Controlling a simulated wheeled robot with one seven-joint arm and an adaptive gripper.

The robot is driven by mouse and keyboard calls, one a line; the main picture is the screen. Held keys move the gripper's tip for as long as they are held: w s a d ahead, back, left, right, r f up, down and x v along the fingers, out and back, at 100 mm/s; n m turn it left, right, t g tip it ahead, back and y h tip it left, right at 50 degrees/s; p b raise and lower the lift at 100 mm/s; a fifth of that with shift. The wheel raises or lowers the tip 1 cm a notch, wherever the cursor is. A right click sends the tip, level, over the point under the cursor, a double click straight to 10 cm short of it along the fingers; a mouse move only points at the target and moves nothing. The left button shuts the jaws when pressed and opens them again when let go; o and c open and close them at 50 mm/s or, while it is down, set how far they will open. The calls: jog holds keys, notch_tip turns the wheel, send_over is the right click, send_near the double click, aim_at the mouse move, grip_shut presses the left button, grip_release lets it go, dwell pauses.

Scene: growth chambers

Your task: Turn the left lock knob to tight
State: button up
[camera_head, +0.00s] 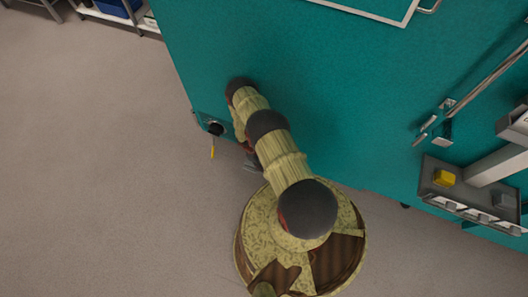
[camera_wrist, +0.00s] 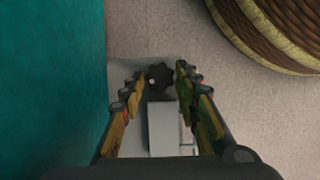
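In the wrist view a dark lobed knob (camera_wrist: 159,76) with a small pale dot appears between the fingertips of my gripper (camera_wrist: 161,71). The fingers are apart, with a narrow gap on each side of the knob; its depth relative to the tips is hard to tell. A grey block (camera_wrist: 163,124) lies below it in the picture, between the fingers. In the head view my arm hides most of the gripper, and a grey piece (camera_head: 253,162) shows low beside the arm. I cannot tell whether the knob turns tight or loose from its look.
The teal chamber wall (camera_wrist: 50,80) runs close along the left of the wrist view. In the head view a black round fitting (camera_head: 215,129) with a yellow tag sits at the chamber's lower left. A panel with a yellow knob (camera_head: 444,178) is at right. Open floor (camera_head: 90,170) lies left.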

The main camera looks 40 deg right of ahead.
jog(key=o, duration=0.3)
jog(key=shift+o, duration=0.2)
jog(key=shift+r, duration=0.1)
jog(key=v, duration=1.1)
jog(key=shift+r, duration=0.35)
jog(key=shift+w, duration=0.15)
